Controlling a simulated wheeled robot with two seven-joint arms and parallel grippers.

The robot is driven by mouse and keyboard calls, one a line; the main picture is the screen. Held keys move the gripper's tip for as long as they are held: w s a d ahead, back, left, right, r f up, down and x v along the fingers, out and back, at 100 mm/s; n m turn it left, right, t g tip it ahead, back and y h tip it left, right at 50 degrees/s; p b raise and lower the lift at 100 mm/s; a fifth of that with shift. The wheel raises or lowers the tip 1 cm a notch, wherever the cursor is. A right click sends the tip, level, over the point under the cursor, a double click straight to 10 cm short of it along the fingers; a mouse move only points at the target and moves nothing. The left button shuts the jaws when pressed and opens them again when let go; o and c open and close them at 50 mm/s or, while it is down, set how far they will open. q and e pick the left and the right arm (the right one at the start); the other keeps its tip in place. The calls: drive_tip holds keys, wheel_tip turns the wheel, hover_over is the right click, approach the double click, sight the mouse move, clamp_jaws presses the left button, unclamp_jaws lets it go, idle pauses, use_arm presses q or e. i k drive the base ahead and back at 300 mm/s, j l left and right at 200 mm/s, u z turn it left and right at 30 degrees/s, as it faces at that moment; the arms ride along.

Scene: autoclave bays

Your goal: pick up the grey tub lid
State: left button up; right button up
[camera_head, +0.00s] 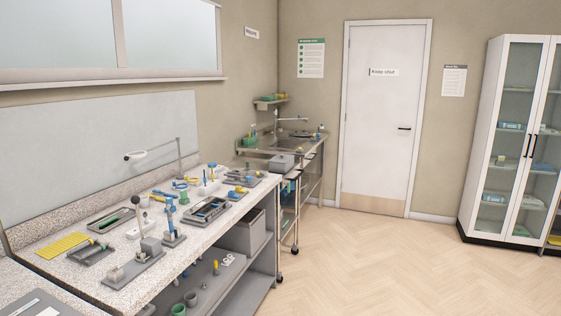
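I cannot single out the grey tub lid for certain. A large grey tub (243,236) stands under the right end of the speckled bench, and its top looks open. A smaller grey box (282,162) stands on the wheeled trolley beyond the bench; whether it has a lid is too small to tell. Neither of my grippers is in view.
A sink counter stands behind the trolley (295,215). A glass cabinet (510,140) stands right. The wooden floor (400,265) is clear.

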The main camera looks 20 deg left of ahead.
sight(279, 158)
drive_tip(key=i+z, duration=0.1)
drive_tip(key=i, duration=2.95)
drive_tip(key=i+u, duration=0.3)
drive_tip(key=i, duration=0.2)
drive_tip(key=i+l+u, duration=0.15)
drive_tip(key=i+u, duration=0.2)
drive_tip(key=i, duration=0.15)
drive_tip(key=i+l+u, duration=0.3)
drive_tip(key=i, duration=0.2)
drive_tip(key=i+u, duration=0.25)
drive_tip(key=u, duration=0.2)
drive_tip(key=i+l+u, duration=0.2)
drive_tip(key=u, duration=0.25)
drive_tip(key=i+l+u, duration=0.2)
drive_tip(key=u, duration=0.25)
drive_tip(key=i+l+u, duration=0.1)
drive_tip(key=l+u, duration=0.2)
drive_tip(key=u, duration=0.15)
drive_tip(key=i+l+u, duration=0.1)
drive_tip(key=l+u, duration=0.6)
drive_tip(key=u, duration=0.15)
drive_tip(key=i+l+u, duration=0.1)
drive_tip(key=l+u, duration=0.35)
drive_tip(key=i+l, duration=0.05)
drive_tip(key=l, duration=0.05)
